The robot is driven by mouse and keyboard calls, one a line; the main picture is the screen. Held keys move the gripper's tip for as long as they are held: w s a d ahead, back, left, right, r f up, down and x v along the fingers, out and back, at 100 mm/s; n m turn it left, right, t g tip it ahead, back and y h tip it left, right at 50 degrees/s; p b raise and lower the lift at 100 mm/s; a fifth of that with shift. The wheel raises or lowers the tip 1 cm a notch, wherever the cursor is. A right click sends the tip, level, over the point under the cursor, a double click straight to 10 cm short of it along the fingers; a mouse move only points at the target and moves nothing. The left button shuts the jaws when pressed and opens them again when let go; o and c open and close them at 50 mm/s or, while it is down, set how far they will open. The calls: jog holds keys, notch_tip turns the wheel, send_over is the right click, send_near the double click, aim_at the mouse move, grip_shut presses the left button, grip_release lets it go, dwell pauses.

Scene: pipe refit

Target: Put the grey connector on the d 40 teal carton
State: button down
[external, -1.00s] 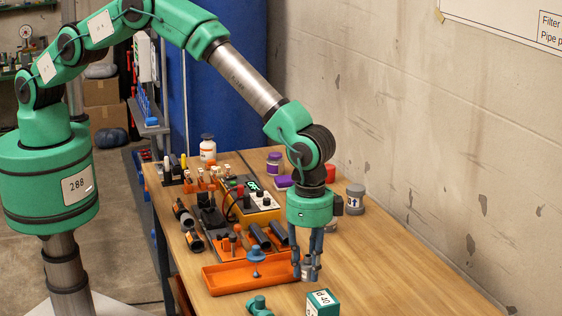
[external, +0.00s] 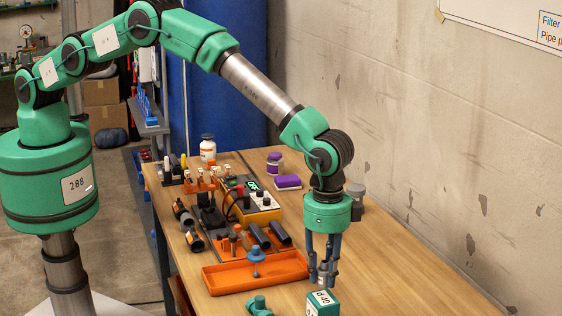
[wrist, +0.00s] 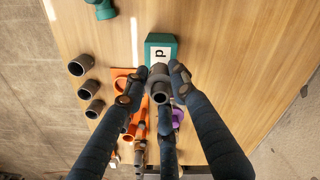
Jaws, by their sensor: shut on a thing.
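The grey connector (external: 323,275) is a short grey pipe piece, held upright between the fingers of my gripper (external: 324,268). In the wrist view the connector (wrist: 160,91) shows end-on with its round opening, clasped between the fingertips. The teal carton (external: 323,303) stands at the front of the table, cut by the lower picture edge, with a white label on top. In the wrist view the carton (wrist: 173,42) lies just beyond the connector, which overlaps its near edge. I cannot tell whether the two touch.
An orange tray (external: 225,284) lies left of my gripper with a blue fitting (external: 256,254) over it. A teal pipe fitting (external: 259,306) stands left of the carton. Dark pipe pieces (external: 279,235) and tools crowd the table's left. The right side is bare up to the wall.

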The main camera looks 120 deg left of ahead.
aim_at(324, 285)
jog(key=shift+f, duration=1.8)
jog(key=shift+f, duration=0.1)
jog(key=c, duration=1.4)
grip_release()
notch_tip(324, 285, up, 12)
jog(key=shift+r, duration=0.1)
jog(key=shift+r, duration=0.15)
